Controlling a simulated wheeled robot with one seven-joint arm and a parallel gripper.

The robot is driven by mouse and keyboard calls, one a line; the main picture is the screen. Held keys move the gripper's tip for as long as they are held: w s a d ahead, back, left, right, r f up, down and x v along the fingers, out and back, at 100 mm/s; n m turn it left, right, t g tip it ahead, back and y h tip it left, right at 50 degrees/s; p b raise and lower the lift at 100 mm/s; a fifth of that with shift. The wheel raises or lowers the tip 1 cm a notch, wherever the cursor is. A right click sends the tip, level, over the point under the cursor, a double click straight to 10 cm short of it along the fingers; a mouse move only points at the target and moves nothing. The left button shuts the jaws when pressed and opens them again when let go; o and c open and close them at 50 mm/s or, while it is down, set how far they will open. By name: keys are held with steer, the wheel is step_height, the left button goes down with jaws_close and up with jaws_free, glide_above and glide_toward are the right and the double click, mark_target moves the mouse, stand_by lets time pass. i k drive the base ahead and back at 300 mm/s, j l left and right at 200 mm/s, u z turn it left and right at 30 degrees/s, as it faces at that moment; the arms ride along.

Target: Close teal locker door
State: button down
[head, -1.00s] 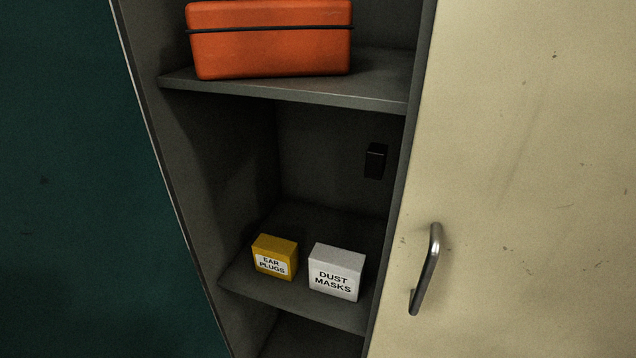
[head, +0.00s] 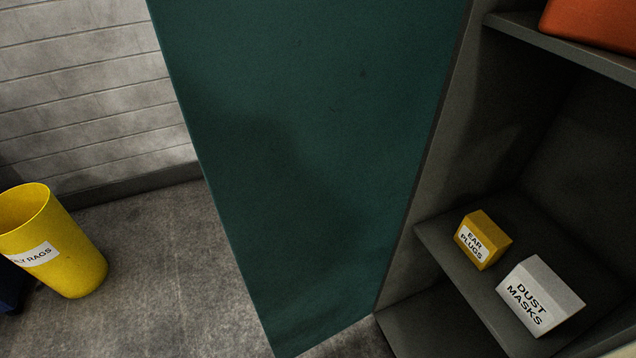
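The teal locker door (head: 300,160) stands open in the middle of the head view, its inner or outer face toward me. Its right edge meets the left side of the open grey locker (head: 455,150). Its left edge is free, with floor and wall beyond it. No handle shows on the visible part of the door. My gripper is not in view.
In the locker, a yellow ear plugs box (head: 482,240) and a white dust masks box (head: 539,296) sit on a shelf. An orange case (head: 595,22) is on the shelf above. A yellow rags bin (head: 60,240) stands on the floor at left. Floor (head: 180,270) between bin and door is clear.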

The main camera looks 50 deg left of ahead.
mark_target(308, 122)
steer(key=j+u, duration=0.5)
steer(key=u, duration=0.25)
steer(key=i+j+u, duration=0.1)
steer(key=j+u, duration=0.25)
steer(key=i+j, duration=0.25)
steer(key=j, duration=0.15)
steer(key=i+j+z, duration=0.15)
steer(key=i+z, duration=0.25)
steer(key=i+j+z, duration=0.2)
steer(key=z, duration=0.2)
steer(key=k+j+u, duration=0.2)
steer(key=u, duration=0.25)
steer(key=j+u, duration=0.1)
steer(key=u, duration=0.3)
steer(key=k+j+u, duration=0.15)
steer(key=u, duration=0.2)
